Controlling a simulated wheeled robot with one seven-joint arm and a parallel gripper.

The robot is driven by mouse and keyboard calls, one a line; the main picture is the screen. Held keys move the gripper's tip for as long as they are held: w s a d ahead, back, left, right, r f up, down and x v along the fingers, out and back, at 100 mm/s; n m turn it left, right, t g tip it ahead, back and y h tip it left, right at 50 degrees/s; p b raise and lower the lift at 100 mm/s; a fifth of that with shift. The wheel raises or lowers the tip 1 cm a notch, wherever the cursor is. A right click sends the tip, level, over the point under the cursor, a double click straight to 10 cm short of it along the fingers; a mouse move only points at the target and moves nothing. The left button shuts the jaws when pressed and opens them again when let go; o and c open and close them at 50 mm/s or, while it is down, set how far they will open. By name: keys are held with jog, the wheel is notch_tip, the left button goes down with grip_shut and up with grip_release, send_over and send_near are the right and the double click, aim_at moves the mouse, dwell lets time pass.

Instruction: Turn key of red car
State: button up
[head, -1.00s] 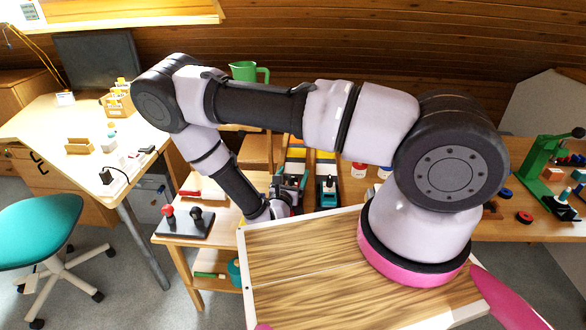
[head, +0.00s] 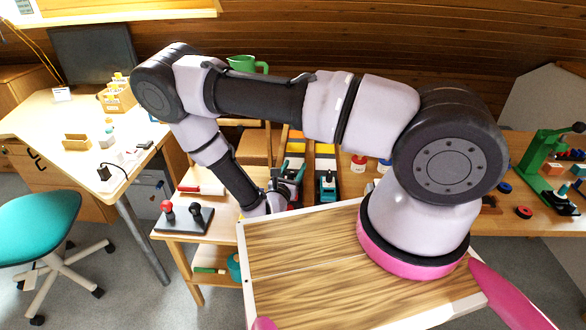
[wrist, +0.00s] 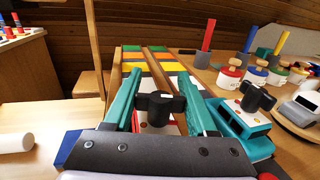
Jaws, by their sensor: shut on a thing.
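My gripper (wrist: 160,108) has teal fingers on both sides of a black T-shaped key (wrist: 160,104) and is shut on it. The key stands upright on a car (wrist: 146,127), of which only a pale top with some red shows between the fingers. The rest of that car is hidden behind my gripper. In the head view my gripper (head: 287,192) is low at the near end of the colored lanes. A teal car (head: 327,184) with its own black key stands just to the right; it also shows in the wrist view (wrist: 236,122).
Lanes with colored stripes (wrist: 150,67) run back behind the key. Several round-knobbed pots (wrist: 229,77) and a grey vehicle (wrist: 302,102) stand to the right. A black board with two knobs (head: 184,220) sits on the low table at left. A white cylinder (wrist: 14,143) lies at left.

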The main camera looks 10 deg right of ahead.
aim_at(294, 174)
jog(key=m+g+h, duration=0.5)
jog(key=shift+s+d, duration=0.4)
jog(key=m+g+h, duration=0.1)
jog(key=g, duration=0.1)
jog(key=m+g+h, duration=0.1)
jog(key=m+g, duration=0.1)
jog(key=s+m+g+h, duration=0.1)
jog(key=g, duration=0.1)
jog(key=shift+d+g, duration=0.25)
jog(key=shift+g, duration=0.15)
jog(key=m+g, duration=0.2)
jog(key=s+m+g, duration=0.1)
jog(key=m+g, duration=0.1)
jog(key=g, duration=0.1)
jog(key=m+g, duration=0.1)
jog(key=g, duration=0.2)
jog(key=shift+s+m, duration=0.25)
jog(key=shift+m, duration=0.15)
jog(key=shift+s+a+m+g+y, duration=0.1)
jog(key=shift+s+m+g+y, duration=0.1)
jog(key=shift+m+g+y, duration=0.65)
jog(key=shift+s+a+m+g+y, duration=0.15)
jog(key=shift+m+g, duration=0.4)
jog(key=shift+g, duration=0.65)
jog(key=shift+s+m+g+y, duration=0.2)
jog(key=shift+m+g+y, duration=0.45)
jog(key=shift+g, duration=0.4)
jog(key=o, duration=1.4)
jog(key=shift+c, duration=0.2)
